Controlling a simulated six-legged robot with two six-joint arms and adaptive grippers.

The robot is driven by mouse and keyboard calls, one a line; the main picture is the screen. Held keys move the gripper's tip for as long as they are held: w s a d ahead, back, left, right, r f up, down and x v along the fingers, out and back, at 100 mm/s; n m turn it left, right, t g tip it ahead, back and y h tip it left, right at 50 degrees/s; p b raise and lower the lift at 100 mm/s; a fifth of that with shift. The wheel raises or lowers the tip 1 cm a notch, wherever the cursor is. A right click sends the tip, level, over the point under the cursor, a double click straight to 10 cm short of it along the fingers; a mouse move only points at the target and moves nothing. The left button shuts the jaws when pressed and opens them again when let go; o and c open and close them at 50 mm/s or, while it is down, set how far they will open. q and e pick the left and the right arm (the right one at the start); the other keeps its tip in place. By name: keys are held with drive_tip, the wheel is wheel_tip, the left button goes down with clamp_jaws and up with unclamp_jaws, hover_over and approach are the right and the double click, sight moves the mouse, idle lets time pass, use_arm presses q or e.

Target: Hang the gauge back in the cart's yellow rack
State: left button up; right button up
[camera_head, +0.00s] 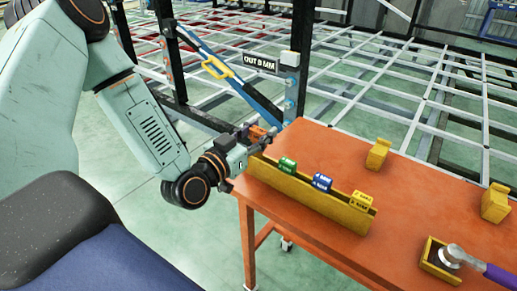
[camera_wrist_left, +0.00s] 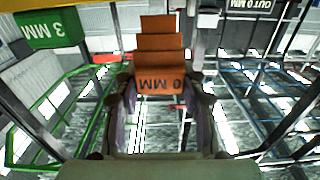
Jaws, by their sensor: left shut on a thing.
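My left gripper (camera_head: 246,138) is shut on an orange gauge (camera_head: 262,133) at the far left end of the yellow rack (camera_head: 310,193). In the left wrist view the orange gauge (camera_wrist_left: 160,65) is stepped, with upside-down lettering ending in MM, and sits between the fingers (camera_wrist_left: 160,92). The rack is a long trough on the orange cart, holding a green gauge (camera_head: 287,165), a blue gauge (camera_head: 322,182) and a yellow gauge (camera_head: 360,200). The green one, marked 3 MM, also shows in the left wrist view (camera_wrist_left: 50,29). Whether the orange gauge touches the rack is unclear. My right gripper is out of view.
The orange cart top (camera_head: 400,190) also carries two yellow blocks (camera_head: 377,154) (camera_head: 495,203) and a yellow box (camera_head: 436,268) with a purple-handled tool (camera_head: 500,275) by it. A chassis post with a sign (camera_head: 260,64) and blue strut (camera_head: 245,90) stands just behind the gripper.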

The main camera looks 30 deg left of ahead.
sight(258, 152)
use_arm(q)
drive_tip(key=f, duration=0.1)
drive_tip(key=f+b, duration=0.1)
drive_tip(key=f, duration=0.1)
drive_tip(key=shift+a+f+b, duration=0.35)
drive_tip(key=shift+f+b, duration=0.05)
drive_tip(key=shift+w+f, duration=0.15)
drive_tip(key=shift+d, duration=0.1)
drive_tip(key=shift+d+r, duration=0.15)
drive_tip(key=shift+r, duration=0.1)
drive_tip(key=shift+s+f, duration=0.2)
drive_tip(key=shift+f, duration=0.1)
drive_tip(key=shift+w+a+f, duration=0.1)
drive_tip(key=shift+a+f, duration=0.1)
drive_tip(key=shift+w+d+f+b, duration=0.1)
drive_tip(key=shift+d+f+b, duration=0.1)
drive_tip(key=shift+b, duration=0.25)
drive_tip(key=shift+r, duration=0.1)
